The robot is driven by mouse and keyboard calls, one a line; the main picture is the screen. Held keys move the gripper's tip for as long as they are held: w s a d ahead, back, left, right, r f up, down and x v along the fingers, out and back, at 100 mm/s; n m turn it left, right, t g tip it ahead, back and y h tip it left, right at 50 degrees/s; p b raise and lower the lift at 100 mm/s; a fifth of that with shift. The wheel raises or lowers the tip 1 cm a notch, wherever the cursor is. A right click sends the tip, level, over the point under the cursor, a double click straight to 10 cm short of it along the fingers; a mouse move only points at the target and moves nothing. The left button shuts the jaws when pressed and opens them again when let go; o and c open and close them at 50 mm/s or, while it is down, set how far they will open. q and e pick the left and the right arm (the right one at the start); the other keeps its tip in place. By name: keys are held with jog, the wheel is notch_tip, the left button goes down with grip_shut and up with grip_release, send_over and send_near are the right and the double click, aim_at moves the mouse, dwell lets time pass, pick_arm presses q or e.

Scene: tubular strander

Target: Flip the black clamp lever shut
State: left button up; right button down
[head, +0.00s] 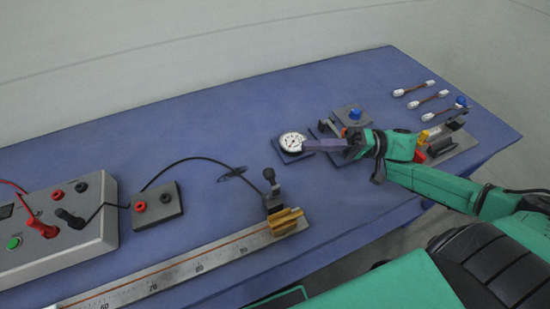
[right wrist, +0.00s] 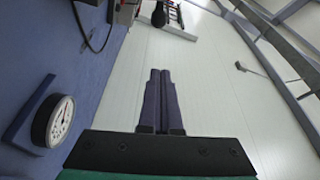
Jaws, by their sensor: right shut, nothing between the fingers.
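The black clamp lever (head: 270,177) stands upright, its knob at the top, above the brass clamp block (head: 286,221) at the right end of the long ruler rail. My right gripper (head: 308,145) is shut and empty, its dark fingers pointing left over the round dial gauge, to the right of and beyond the lever, apart from it. In the right wrist view the two fingers (right wrist: 161,75) lie side by side. A black knob (right wrist: 158,18) at the top edge there looks like the lever's end, but I cannot be sure. My left gripper is out of view.
The dial gauge (head: 293,142) sits near my right fingers. The ruler rail (head: 180,270) runs to the lower left. A grey meter box (head: 75,240) and small socket box (head: 158,205) stand left, with a black cable. Bare blue table (head: 210,130) lies behind the lever.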

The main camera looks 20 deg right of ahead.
aim_at(271, 185)
jog(key=p+x, duration=0.2)
jog(key=x, duration=0.8)
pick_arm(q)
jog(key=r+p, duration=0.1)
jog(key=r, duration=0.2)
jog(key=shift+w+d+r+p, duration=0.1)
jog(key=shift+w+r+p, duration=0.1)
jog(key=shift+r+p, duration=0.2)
pick_arm(e)
jog(key=s, duration=0.1)
jog(key=s+f, duration=0.1)
jog(key=s, duration=0.1)
jog(key=shift+s+d+f, duration=0.1)
jog(key=shift+s+f, duration=0.05)
jog(key=shift+s, duration=0.1)
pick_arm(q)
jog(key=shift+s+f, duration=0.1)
